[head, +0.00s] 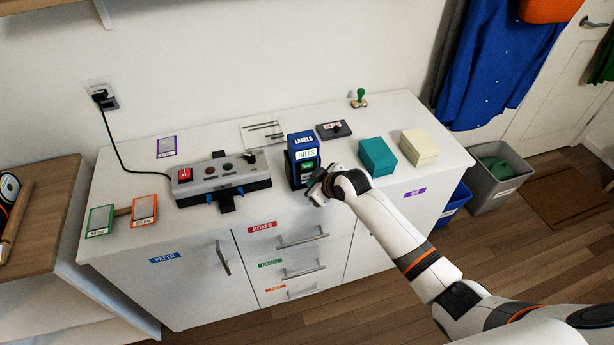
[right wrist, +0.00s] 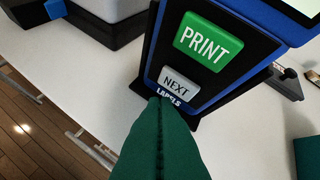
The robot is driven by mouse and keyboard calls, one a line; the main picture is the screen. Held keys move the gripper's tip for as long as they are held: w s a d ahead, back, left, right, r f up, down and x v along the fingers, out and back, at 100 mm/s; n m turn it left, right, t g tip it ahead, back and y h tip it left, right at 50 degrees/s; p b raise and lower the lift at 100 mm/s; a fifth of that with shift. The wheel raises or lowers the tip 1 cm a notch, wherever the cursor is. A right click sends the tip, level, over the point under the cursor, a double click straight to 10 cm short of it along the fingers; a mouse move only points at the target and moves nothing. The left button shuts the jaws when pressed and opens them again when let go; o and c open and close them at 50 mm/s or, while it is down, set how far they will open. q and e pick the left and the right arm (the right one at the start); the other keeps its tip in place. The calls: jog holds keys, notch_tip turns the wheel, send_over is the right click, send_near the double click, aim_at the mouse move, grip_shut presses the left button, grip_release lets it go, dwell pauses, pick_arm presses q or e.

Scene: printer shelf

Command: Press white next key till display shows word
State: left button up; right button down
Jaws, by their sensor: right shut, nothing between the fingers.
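The blue label printer (head: 303,158) stands upright on the white cabinet top, with LABELS on its head. Its lit display (head: 306,154) seems to read BILLS. In the right wrist view its green PRINT key (right wrist: 208,42) sits above the white NEXT key (right wrist: 179,87). The display's words are cut off in that view. My right gripper (head: 318,187) is shut and empty at the printer's front. In the right wrist view its dark green fingertips (right wrist: 160,103) lie just below the NEXT key's lower edge; I cannot tell whether they touch it. My left gripper is not in view.
A grey power box (head: 222,181) with a red switch stands left of the printer. A black stamp pad (head: 333,130) lies behind it. Teal (head: 378,157) and cream (head: 419,147) stacks stand to the right. Framed cards lie at the left. The counter's front edge is close below.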

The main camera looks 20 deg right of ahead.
jog(key=shift+w, duration=0.15)
dwell(0.4)
jog(key=shift+w, duration=0.3)
jog(key=shift+w, duration=0.45)
dwell(0.6)
jog(key=shift+s+r, duration=0.1)
jog(key=shift+s+p, duration=0.55)
jog(key=shift+p, duration=0.05)
jog(key=shift+s, duration=0.25)
